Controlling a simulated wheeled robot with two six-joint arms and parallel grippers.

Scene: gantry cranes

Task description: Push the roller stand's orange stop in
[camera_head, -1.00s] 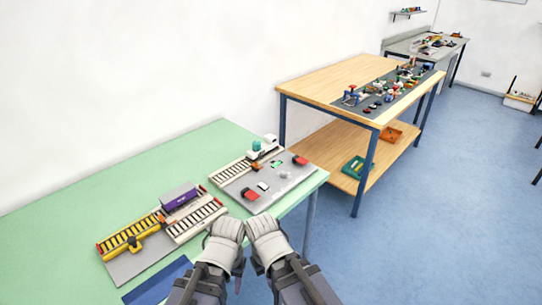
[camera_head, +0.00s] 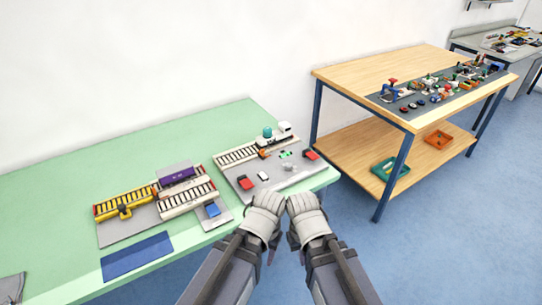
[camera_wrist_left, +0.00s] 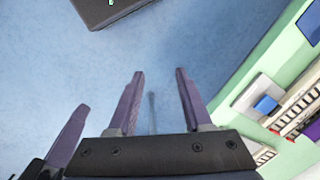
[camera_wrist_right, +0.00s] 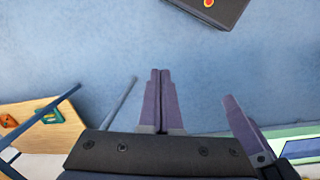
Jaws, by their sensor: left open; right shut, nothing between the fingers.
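Several roller tracks lie on the green table: a yellow-framed one (camera_head: 124,204) at the left, a white-framed one (camera_head: 187,198) in front of the purple block, and a pale one (camera_head: 238,155) farther right. I cannot tell which is the roller stand. A small orange piece (camera_head: 263,153) shows beside the pale track; I cannot tell whether it is the stop. My left gripper (camera_wrist_left: 160,72) is open and empty over the blue floor. My right gripper (camera_wrist_right: 160,72) is shut and empty, also over floor. In the head view both hang off the table's front edge, apart from the tracks.
On the green table (camera_head: 60,205) stand a purple block (camera_head: 178,175), a white vehicle (camera_head: 283,133), red blocks (camera_head: 245,183) and a blue mat (camera_head: 137,256). A wooden bench (camera_head: 365,72) stands to the right. Blue floor (camera_head: 440,240) is clear in front of it.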

